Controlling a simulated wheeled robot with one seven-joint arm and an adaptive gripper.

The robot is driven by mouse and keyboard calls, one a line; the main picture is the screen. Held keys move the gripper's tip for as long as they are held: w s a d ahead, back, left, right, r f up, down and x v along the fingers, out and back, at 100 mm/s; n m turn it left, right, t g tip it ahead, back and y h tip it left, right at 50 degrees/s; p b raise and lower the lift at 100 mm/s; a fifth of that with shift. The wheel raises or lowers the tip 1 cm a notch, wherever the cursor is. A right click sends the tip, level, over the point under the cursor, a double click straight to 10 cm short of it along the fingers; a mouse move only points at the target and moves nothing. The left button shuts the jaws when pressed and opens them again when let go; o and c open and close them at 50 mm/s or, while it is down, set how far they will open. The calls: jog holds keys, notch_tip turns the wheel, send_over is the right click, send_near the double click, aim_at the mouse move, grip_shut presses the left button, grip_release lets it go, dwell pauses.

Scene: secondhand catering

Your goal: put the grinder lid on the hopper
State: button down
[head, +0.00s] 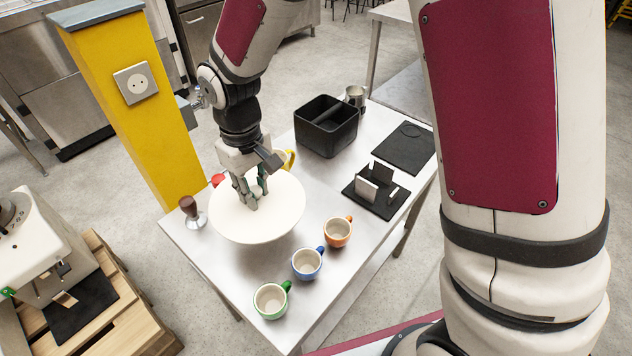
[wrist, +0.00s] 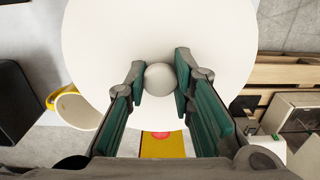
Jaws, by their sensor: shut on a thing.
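The lid is a wide white disc (head: 258,222) with a round knob (wrist: 160,79) at its centre. My gripper (head: 254,194) is shut on the knob from above. The wrist view shows the fingers (wrist: 161,80) on either side of the knob. The disc spreads over the left part of the steel table and covers what is beneath it; its height above the table is hard to tell. I cannot make out the grinder or its hopper in either view.
Green (head: 271,300), blue (head: 307,263) and orange (head: 338,232) cups stand at the table's front. A tamper (head: 192,212) is left of the lid, a yellow cup (wrist: 76,107) partly behind it. A black bin (head: 326,126) stands farther back. A yellow pillar (head: 130,120) rises beside the table.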

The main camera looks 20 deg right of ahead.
jog(key=shift+a+f+b, duration=0.1)
jog(key=shift+f+b, duration=0.4)
jog(key=shift+f, duration=4.5)
jog(key=shift+f, duration=0.15)
jog(key=c, duration=1.4)
grip_release()
jog(key=shift+o, duration=0.2)
notch_tip(320, 180, up, 12)
jog(key=shift+r+p, duration=0.2)
jog(key=shift+p, duration=0.4)
